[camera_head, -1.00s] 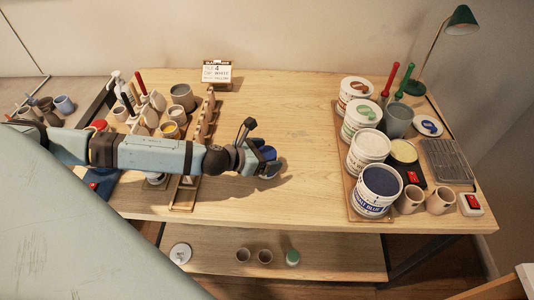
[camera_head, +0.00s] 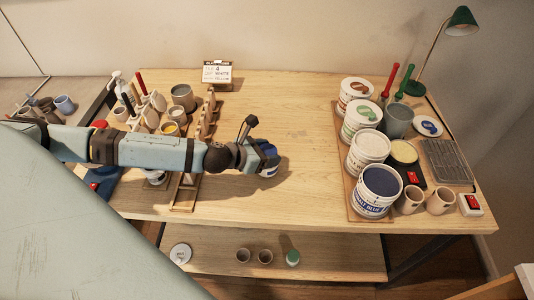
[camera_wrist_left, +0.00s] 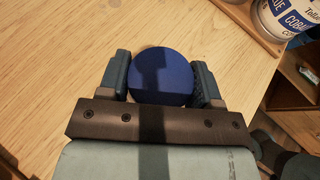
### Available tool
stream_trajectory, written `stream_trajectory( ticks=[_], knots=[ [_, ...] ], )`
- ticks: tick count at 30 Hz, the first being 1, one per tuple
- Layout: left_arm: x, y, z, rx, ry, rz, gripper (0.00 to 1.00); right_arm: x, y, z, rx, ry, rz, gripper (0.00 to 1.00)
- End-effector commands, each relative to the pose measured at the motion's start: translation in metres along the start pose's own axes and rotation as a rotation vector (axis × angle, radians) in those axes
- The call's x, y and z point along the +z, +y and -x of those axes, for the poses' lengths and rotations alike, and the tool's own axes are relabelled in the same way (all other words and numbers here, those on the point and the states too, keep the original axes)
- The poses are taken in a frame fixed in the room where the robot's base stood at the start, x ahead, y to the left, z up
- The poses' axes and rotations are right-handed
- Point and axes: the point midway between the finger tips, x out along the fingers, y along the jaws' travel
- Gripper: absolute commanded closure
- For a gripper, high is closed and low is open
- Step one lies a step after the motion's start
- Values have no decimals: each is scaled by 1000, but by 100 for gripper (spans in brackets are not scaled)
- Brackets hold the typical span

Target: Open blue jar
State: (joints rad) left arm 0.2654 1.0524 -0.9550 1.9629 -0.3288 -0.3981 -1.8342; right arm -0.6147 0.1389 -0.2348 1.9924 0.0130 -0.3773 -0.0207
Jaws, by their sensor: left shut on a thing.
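A round blue lid (camera_wrist_left: 163,78) sits between the two fingers of my left gripper (camera_wrist_left: 163,82) in the left wrist view, with a finger against each side. In the head view my left gripper (camera_head: 268,158) is shut on this blue-topped jar (camera_head: 268,173) at the middle of the table. A little of its white side shows below the fingers. The jar's lower body is mostly hidden, and I cannot tell whether the lid is loose from it. My right gripper is not in view.
A wooden tray (camera_head: 352,206) at the right holds several large tubs, including a cobalt blue tub (camera_head: 377,190). A wooden rack (camera_head: 207,116) and several cups stand at the left. The table (camera_head: 290,110) is clear between them. Its front edge is close below the gripper.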

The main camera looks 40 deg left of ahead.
Motion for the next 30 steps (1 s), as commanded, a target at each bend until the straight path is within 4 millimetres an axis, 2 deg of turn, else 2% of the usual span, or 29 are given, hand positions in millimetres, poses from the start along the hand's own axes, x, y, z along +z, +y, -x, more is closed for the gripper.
stream_trajectory(
  ticks=[5, 12, 18, 24, 30],
  knots=[
    [34, 1, 16, 0, -5, -5, 70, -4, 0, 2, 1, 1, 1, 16],
    [100, 1, 48, 1, -4, -5, 70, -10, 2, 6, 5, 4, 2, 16],
    [143, 0, 69, 1, -4, -4, 70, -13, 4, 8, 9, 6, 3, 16],
    [166, 0, 80, 0, -2, -2, 70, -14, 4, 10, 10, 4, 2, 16],
    [171, 0, 83, 0, 0, 0, 70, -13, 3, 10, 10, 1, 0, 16]
  ],
)
